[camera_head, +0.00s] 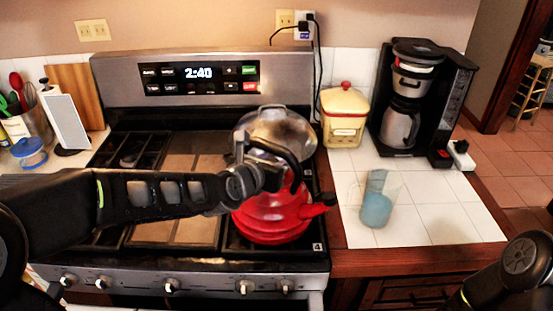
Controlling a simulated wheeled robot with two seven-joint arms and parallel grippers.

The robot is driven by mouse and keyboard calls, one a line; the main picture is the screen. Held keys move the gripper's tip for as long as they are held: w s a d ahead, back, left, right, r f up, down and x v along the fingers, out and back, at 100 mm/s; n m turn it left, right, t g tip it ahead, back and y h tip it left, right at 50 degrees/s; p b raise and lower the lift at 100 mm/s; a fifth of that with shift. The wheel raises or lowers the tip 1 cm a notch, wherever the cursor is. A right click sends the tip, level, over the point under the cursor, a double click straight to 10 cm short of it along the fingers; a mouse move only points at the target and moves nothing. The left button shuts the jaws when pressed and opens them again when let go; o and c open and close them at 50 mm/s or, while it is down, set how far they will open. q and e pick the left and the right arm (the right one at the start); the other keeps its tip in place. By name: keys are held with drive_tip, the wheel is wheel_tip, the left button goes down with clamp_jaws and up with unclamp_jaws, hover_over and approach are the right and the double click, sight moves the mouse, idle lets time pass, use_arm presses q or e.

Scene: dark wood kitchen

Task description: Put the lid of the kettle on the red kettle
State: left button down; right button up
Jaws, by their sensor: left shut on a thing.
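The red kettle (272,222) stands on the front right burner of the stove, its black spout pointing right. Its upper part is partly covered by my left arm. My left gripper (272,172) is directly above the kettle, close to its black curved handle (287,152). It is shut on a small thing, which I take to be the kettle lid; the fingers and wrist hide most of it. I cannot tell whether it touches the kettle. My right gripper is not in view; only part of my right arm shows at the lower right corner.
A shiny round pot or glass lid (275,124) is on the back right burner, just behind my gripper.

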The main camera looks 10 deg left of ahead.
use_arm(q)
drive_tip(key=shift+f, duration=0.2)
drive_tip(key=c, duration=1)
unclamp_jaws()
drive_tip(key=shift+r, duration=0.1)
drive_tip(key=shift+s+r, duration=0.1)
drive_tip(key=shift+r, duration=0.05)
drive_tip(key=v, duration=1.1)
drive_tip(key=shift+s+a+r, duration=0.15)
drive_tip(key=shift+s+r, duration=0.05)
drive_tip(key=shift+s, duration=0.15)
